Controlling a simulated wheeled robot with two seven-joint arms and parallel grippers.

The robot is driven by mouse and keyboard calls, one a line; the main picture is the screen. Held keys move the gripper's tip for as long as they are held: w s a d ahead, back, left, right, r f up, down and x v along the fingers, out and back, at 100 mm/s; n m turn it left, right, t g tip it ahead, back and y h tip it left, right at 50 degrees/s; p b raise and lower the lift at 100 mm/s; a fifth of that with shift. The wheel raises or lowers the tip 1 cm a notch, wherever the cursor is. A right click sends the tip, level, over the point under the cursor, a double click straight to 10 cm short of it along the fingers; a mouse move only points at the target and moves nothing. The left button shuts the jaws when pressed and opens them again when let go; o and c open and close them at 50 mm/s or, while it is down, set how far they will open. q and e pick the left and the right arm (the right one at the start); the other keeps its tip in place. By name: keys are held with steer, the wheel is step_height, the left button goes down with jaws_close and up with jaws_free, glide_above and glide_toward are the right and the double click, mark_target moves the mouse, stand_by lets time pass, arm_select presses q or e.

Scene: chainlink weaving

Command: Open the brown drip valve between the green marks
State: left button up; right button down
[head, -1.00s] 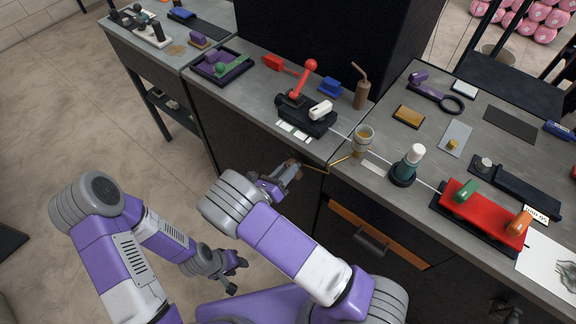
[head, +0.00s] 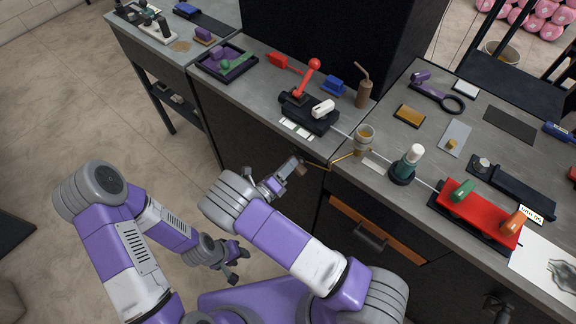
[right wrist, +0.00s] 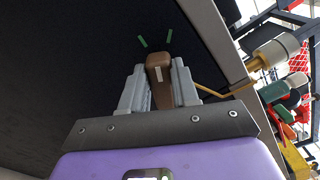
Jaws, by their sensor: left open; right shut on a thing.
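The brown drip valve (right wrist: 158,75) has a brown handle with a pale stripe, seen in the right wrist view. It sits between the two grey fingers of my right gripper (right wrist: 159,90), which is shut on it. A left green mark (right wrist: 142,41) and a right green mark (right wrist: 169,36) lie on the dark surface just beyond the handle's tip. The handle points toward the gap between them. In the head view the brown valve (head: 301,170) is small at the counter's front, at my right gripper's tip. My left gripper (head: 237,263) is open and empty, low over the floor.
A thin brass pipe (head: 335,162) runs from the valve area to a cup-like brass fitting (head: 364,140) at the counter edge. An orange-edged drawer (head: 370,237) is below to the right. The counter holds a red lever (head: 308,75), a teal bottle (head: 408,163) and a red block (head: 480,214).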

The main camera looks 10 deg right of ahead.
steer(key=shift+s+f, duration=0.1)
steer(key=shift+f, duration=0.05)
steer(key=c, duration=0.8)
jaws_free()
steer(key=shift+c, duration=0.2)
